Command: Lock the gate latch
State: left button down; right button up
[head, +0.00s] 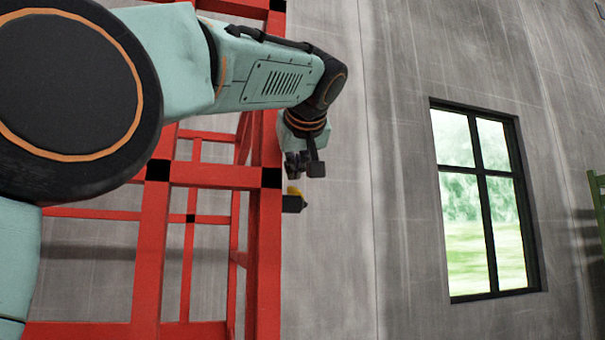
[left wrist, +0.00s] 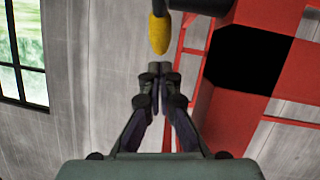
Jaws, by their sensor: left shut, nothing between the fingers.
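A red gate frame (head: 155,240) with black corner blocks stands at the left in the head view. A small black latch part (head: 292,204) with a yellow tip (head: 294,191) sticks out from its right post. My left gripper (head: 307,170) is just above this latch in the head view. In the left wrist view the yellow piece (left wrist: 159,34) hangs from a dark bar at the top, beyond the fingertips of my left gripper (left wrist: 154,70). The fingers are shut with nothing between them and look apart from the yellow piece. My right gripper is not in view.
A grey wall (head: 375,250) stands behind the gate, with a black-framed window (head: 485,200) at the right. A green frame (head: 598,200) shows at the far right edge. The space right of the red post looks clear.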

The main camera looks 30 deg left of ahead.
pick_arm(q)
jog(key=shift+w+d+f, duration=0.1)
jog(key=shift+f, duration=0.55)
jog(key=shift+w+a+f, duration=0.15)
jog(key=shift+w+a, duration=0.1)
jog(key=shift+a, duration=0.05)
